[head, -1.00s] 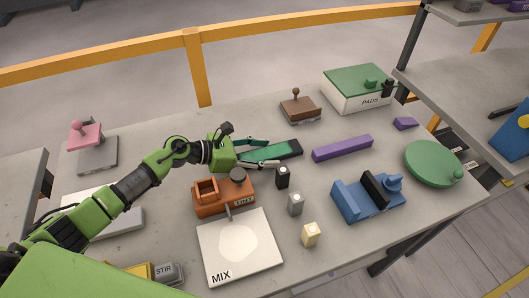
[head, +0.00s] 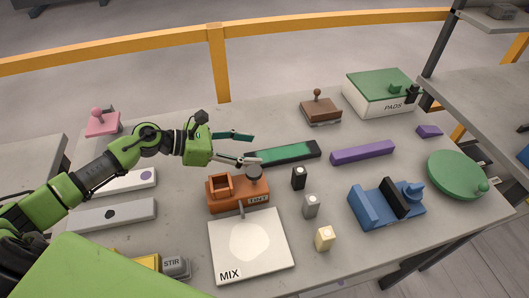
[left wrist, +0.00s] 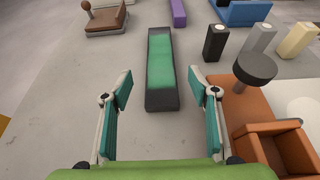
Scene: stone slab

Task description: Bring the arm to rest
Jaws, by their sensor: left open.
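My left gripper (head: 240,148) is open and empty above the stone slab (head: 290,230). In the left wrist view its two teal-padded fingers (left wrist: 160,100) stand wide apart with nothing between the tips. A long dark tray with a green top (head: 285,153) lies just beyond the fingertips; it also shows straight ahead in the left wrist view (left wrist: 160,70). The orange TINT holder (head: 235,195) with its dark round knob stands just in front of the gripper. My right gripper is in neither view.
The white MIX board (head: 250,245) lies at the front. Black (head: 299,178), grey (head: 311,206) and cream (head: 325,238) blocks stand right of it. A purple bar (head: 362,152), blue holder (head: 385,205) and green disc (head: 455,174) lie further right. A pink-handled stamp (head: 102,122) is at the back left.

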